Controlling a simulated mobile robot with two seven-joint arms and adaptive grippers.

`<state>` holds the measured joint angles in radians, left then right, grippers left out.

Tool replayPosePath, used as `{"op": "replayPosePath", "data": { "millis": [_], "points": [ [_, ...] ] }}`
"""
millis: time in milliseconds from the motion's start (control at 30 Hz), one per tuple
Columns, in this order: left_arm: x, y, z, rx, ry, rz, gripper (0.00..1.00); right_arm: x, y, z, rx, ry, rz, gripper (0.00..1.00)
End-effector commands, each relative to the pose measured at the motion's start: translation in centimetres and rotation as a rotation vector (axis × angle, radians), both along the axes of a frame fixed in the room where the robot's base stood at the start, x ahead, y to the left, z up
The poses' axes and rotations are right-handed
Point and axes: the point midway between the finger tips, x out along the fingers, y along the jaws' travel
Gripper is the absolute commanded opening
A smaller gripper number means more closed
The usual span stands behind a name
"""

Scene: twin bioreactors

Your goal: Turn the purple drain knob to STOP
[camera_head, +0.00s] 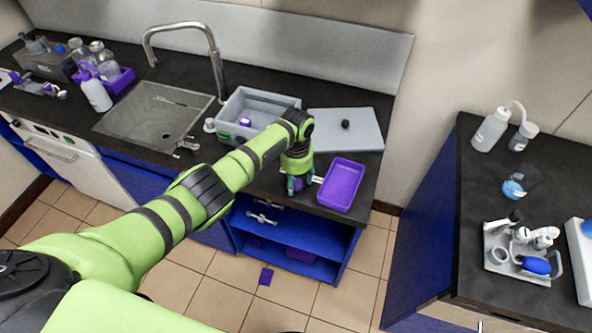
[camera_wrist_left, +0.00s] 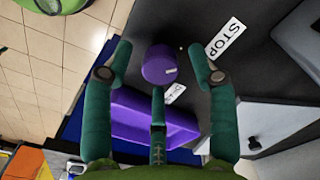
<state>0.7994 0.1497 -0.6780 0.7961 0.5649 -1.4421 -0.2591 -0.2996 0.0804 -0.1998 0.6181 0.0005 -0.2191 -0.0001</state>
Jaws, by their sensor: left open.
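The purple drain knob (camera_wrist_left: 160,64) is a round cap with a small pale mark, seen in the left wrist view between my fingers. My left gripper (camera_wrist_left: 160,80) is open around it, with fingers on both sides and a third finger below; I cannot tell whether any touch it. A white STOP label (camera_wrist_left: 225,40) lies beyond the right finger. A second white label (camera_wrist_left: 174,94), partly hidden by a finger, lies below the knob. In the head view my left gripper (camera_head: 296,185) points down at the counter and mostly hides the knob. My right gripper is not in view.
A purple tray (camera_head: 341,186) lies just right of my left gripper. A grey basin (camera_head: 262,104) and a grey lid with a black knob (camera_head: 352,128) are behind it. A sink (camera_head: 150,115) with a tall tap is to the left.

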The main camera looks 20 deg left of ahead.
Motion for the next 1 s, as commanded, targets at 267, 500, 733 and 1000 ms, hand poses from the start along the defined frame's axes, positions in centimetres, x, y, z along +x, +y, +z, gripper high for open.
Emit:
{"op": "replayPosePath", "data": {
  "millis": [267, 500, 733, 1000],
  "points": [
    [0.2, 0.1, 4.5, -0.001, -0.007, 0.0, 0.58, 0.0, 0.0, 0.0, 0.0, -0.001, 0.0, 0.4],
    [0.0, 0.1, 9.3, 0.0, -0.004, 0.001, 0.58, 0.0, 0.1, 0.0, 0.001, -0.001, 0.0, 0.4],
    [0.0, 0.1, 11.5, 0.001, -0.001, 0.002, 0.58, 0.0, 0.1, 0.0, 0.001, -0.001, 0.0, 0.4],
    [0.0, 0.1, 11.7, 0.001, -0.001, 0.002, 0.58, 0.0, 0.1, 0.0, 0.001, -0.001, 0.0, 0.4]
  ]
}}
